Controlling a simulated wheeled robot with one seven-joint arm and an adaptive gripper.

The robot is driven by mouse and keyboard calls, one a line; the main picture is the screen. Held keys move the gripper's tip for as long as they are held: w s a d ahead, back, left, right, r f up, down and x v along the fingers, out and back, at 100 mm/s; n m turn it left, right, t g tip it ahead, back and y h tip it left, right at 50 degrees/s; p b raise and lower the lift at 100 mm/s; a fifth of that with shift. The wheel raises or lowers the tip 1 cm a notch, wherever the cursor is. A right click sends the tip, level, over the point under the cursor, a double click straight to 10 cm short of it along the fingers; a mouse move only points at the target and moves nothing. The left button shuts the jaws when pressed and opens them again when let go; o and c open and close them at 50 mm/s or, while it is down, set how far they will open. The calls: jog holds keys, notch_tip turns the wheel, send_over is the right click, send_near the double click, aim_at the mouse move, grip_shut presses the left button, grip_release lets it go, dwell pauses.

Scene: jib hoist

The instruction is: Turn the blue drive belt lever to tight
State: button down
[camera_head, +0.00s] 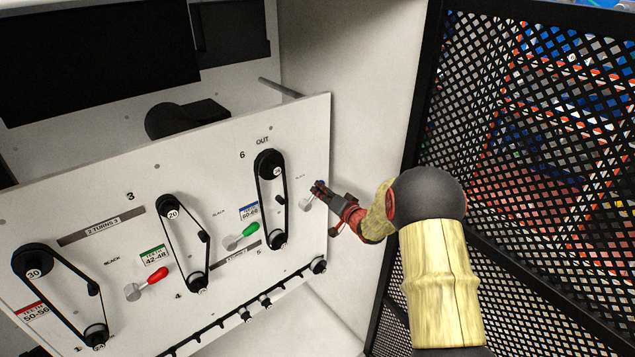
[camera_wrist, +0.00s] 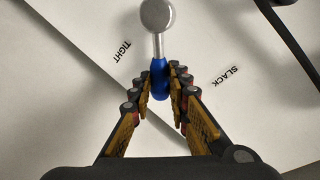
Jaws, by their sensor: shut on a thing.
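The blue drive belt lever shows in the wrist view, with a round grey pivot, a grey shaft and a blue handle (camera_wrist: 158,75). My gripper (camera_wrist: 160,88) is shut on the blue handle, one finger on each side. The lever points down the picture from its pivot, between the word TIGHT (camera_wrist: 122,52) on the left and the word SLACK (camera_wrist: 230,77) on the right. In the head view my gripper (camera_head: 319,190) is at the right edge of the white panel (camera_head: 110,190). The lever's grey pivot (camera_head: 306,204) shows there; the fingers mostly hide the handle.
A green lever (camera_head: 243,235) and a red lever (camera_head: 150,282) sit further left on the panel. Black belts on pulleys run beside them, the nearest being the OUT belt (camera_head: 270,195). A black mesh guard (camera_head: 540,140) stands at the right, close to my arm.

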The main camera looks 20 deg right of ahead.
jog(key=shift+w+d+f+m+g+y+p, duration=0.15)
jog(key=shift+d+f+m+p, duration=0.3)
jog(key=shift+m+p, duration=0.45)
jog(key=shift+w+d+f+m+g+y+p, duration=0.1)
jog(key=shift+d+f+m+g+y+p, duration=0.15)
jog(key=shift+f+m+p, duration=0.65)
jog(key=shift+w+d+f+m+g+y+p, duration=0.1)
jog(key=shift+d+f+m+y+p, duration=0.2)
jog(key=shift+m+p, duration=0.6)
jog(key=c, duration=1.8)
grip_release()
jog(key=shift+f, duration=0.1)
jog(key=shift+o, duration=0.6)
jog(key=v, duration=1.2)
